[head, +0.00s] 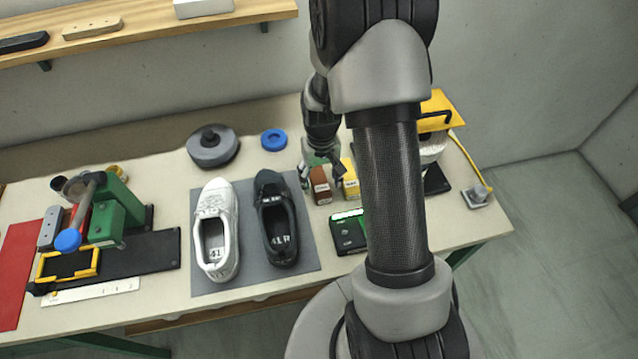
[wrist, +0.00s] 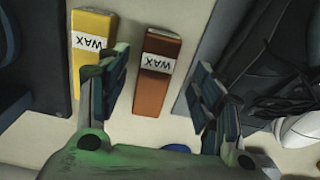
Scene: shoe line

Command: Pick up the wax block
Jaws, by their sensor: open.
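Two wax blocks stand side by side on the table, each with a white label reading WAX. The brown wax block (head: 320,184) is left of the yellow wax block (head: 350,182) in the head view. In the wrist view the brown block (wrist: 158,72) lies between the open fingers of my gripper (wrist: 160,90), and the yellow block (wrist: 92,40) lies outside, beside the left finger. My gripper (head: 323,172) is open and empty, above or close to the blocks; the exact height is unclear. My arm hides part of the table to the right in the head view.
A white shoe (head: 216,229) and a black shoe (head: 278,222) lie on a grey mat (head: 309,262) left of the blocks. A black-and-green device (head: 348,233) lies in front. A blue ring (head: 273,139) and grey round stand (head: 212,150) sit behind.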

